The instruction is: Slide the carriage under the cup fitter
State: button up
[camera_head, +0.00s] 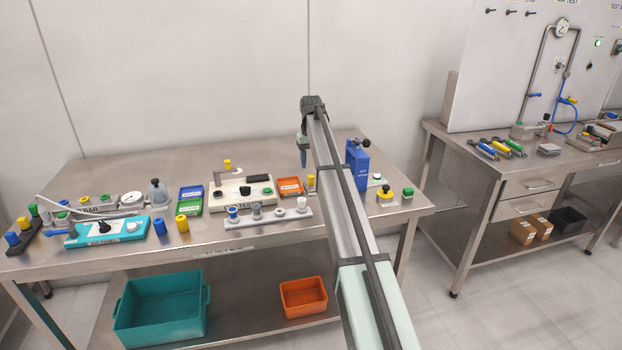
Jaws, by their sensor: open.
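My arm reaches over the workbench (160,240) from the lower right. My gripper (303,158) points down near the bench's back edge, and is small and partly hidden by the arm. It is open, with nothing visible in it. A blue upright device (357,166) with a black knob stands just right of my arm; its small label is unreadable, so I cannot tell whether it is the cup fitter. A teal fixture (130,234) with a black knob lies at the front left. I cannot clearly identify the carriage.
A cream tester box (218,198), a grey strip with several cups (240,222), and blue and green trays (190,204) crowd the middle. An orange tray (290,187) lies left of my arm. Yellow (385,193) and green (408,193) buttons stand right. The front right is clear.

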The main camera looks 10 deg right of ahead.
aim_at(311, 177)
notch_tip(311, 177, down, 7)
jog(key=shift+f, duration=0.15)
dwell(0.4)
grip_shut()
dwell(0.3)
